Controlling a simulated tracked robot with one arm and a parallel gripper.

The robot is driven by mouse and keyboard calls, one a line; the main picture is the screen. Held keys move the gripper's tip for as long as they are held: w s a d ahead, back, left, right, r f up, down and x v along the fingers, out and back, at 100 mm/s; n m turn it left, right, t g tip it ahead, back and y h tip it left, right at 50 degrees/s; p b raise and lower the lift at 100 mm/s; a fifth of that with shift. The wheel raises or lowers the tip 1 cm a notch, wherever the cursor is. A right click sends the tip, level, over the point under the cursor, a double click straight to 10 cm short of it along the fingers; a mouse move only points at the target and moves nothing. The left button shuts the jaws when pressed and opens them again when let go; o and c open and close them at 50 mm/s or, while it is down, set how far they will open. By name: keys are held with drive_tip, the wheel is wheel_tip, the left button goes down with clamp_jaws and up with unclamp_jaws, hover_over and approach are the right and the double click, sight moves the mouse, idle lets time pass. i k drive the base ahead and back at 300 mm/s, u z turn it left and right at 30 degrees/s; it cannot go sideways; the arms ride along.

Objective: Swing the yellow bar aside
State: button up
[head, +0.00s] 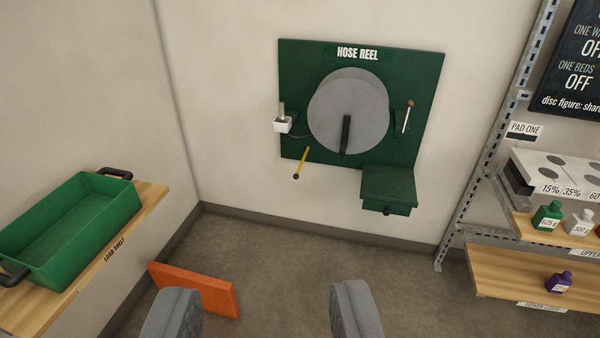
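A thin yellow bar (301,162) is on the lower left of the green hose reel panel (296,72) on the far wall. It slants, with its lower end to the left and a dark tip there. My gripper (262,318) is at the bottom of the view, with its two grey fingers wide apart and nothing between them. It is well short of the panel and apart from the bar.
An orange board (199,290) stands low. A green tray (70,215) sits on the left shelf; racks stand right.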

sight(295, 175)
drive_tip(key=z, duration=0.05)
drive_tip(key=i, duration=0.65)
drive_tip(key=k, duration=0.7)
drive_tip(key=z, duration=0.45)
drive_tip(key=i, duration=1.6)
drive_tip(key=u, duration=0.5)
